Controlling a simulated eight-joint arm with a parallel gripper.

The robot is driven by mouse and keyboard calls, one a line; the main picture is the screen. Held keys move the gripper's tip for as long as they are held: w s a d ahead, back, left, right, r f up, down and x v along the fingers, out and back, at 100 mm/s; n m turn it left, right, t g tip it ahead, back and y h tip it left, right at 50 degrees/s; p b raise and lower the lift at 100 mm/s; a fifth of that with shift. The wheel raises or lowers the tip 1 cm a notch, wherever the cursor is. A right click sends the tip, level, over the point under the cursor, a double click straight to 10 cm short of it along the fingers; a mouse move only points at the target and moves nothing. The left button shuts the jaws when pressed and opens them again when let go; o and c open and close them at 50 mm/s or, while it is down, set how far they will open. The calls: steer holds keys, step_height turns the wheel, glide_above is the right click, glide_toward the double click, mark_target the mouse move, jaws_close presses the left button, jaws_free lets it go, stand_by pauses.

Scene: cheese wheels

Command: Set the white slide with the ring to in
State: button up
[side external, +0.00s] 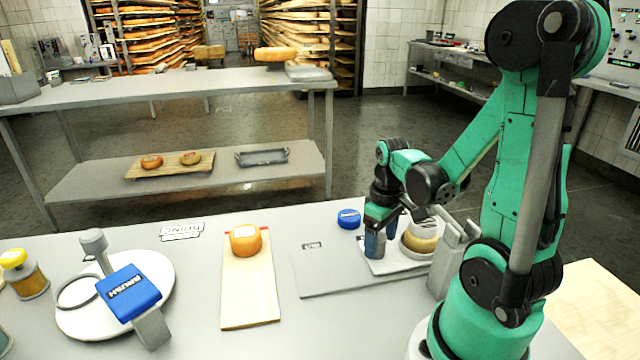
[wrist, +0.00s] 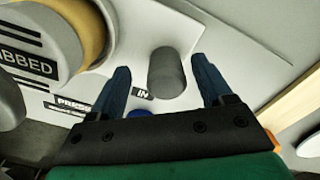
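The white slide (side external: 383,266) lies on a grey plate at the right of the table; a round cheese (side external: 421,240) sits on it in a pale ring. In the wrist view the slide (wrist: 228,40) carries an upright grey post (wrist: 167,75), and the cheese (wrist: 92,28) is at upper left. A small black "IN" label (wrist: 143,95) shows beside the post. My gripper (side external: 380,240) is low over the slide. In the wrist view the gripper (wrist: 163,85) is open, blue fingers on either side of the post, with visible gaps. The post is hidden in the side view.
The grey plate (side external: 325,280) bears a dark label (side external: 312,246) at its left. A blue round piece (side external: 349,218) stands behind it. A board (side external: 250,295) with an orange cheese (side external: 245,240) is further left, then a white disc (side external: 75,318) with a blue-headed tool (side external: 128,292).

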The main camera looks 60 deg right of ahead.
steer(key=shift+r, duration=2.8)
steer(key=w+a+r+n+t, duration=0.1)
steer(key=w+a+r+t, duration=0.1)
steer(key=a, duration=0.5)
steer(key=w+a+r+n+t, duration=0.1)
steer(key=w+a+r+t, duration=0.2)
steer(key=w+a+t, duration=0.2)
steer(key=w+a, duration=0.1)
steer(key=a, duration=0.1)
steer(key=shift+a, duration=0.4)
